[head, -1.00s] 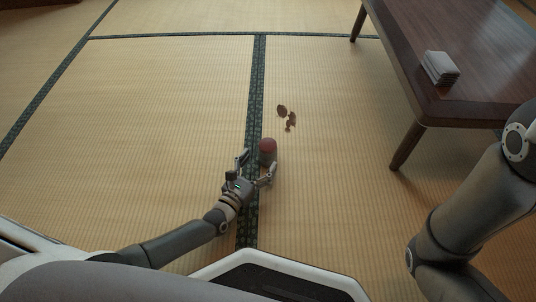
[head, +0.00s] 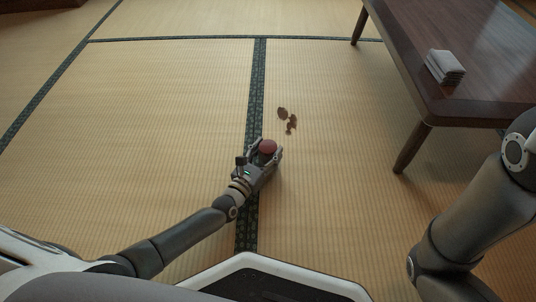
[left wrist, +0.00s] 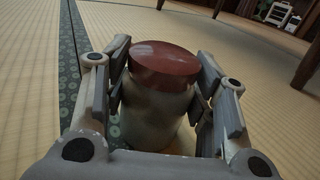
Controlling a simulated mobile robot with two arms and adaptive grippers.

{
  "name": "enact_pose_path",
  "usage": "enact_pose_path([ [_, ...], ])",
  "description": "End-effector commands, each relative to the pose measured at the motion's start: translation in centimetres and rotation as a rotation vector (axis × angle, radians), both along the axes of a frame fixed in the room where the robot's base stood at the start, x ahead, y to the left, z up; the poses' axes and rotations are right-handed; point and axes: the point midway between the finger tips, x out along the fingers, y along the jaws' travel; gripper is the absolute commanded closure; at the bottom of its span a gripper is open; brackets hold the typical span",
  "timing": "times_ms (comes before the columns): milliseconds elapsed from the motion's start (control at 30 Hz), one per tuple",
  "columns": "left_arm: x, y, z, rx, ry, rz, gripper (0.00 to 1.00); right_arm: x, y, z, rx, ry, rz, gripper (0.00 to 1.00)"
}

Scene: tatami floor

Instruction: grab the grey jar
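The grey jar with a dull red lid (head: 268,147) stands upright on the tatami, just right of the dark mat border. In the left wrist view the jar (left wrist: 160,95) fills the space between my left gripper's fingers (left wrist: 165,85), one on each side, close to its body. I cannot tell whether both pads press on it. In the head view my left gripper (head: 267,150) reaches around the jar from the near side, hiding its lower part. My right arm shows at the right edge; its gripper is out of view.
Several small brown flat pieces (head: 287,119) lie on the mat just beyond the jar. A dark wooden low table (head: 470,105) stands at the right, with a stack of folded grey cloths (head: 445,67) on it. The mat left of the jar is clear.

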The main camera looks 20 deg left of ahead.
Motion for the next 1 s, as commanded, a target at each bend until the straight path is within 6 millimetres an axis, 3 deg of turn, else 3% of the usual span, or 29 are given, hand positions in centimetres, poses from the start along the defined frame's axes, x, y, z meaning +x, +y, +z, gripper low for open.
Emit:
enact_pose_path([
  [33,0.0,0.0,0.0,0.0,0.0,0.0,0.62,0.0,0.0,0.0,0.0,0.0,0.0,0.7],
  [167,0.0,0.0,0.0,0.0,0.001,0.0,0.79,0.0,0.0,0.0,0.0,0.0,0.0,0.7],
  [567,0.0,0.0,0.7,0.0,-0.002,0.0,0.8,0.0,0.0,0.5,0.0,0.001,0.0,0.7],
  [833,0.0,0.0,3.7,0.0,-0.002,0.001,0.8,0.1,0.0,2.8,0.0,0.002,-0.001,0.7],
  [1000,-1.6,1.6,6.4,0.003,-0.001,-0.001,0.8,0.1,0.0,5.4,0.0,0.002,-0.001,0.7],
])
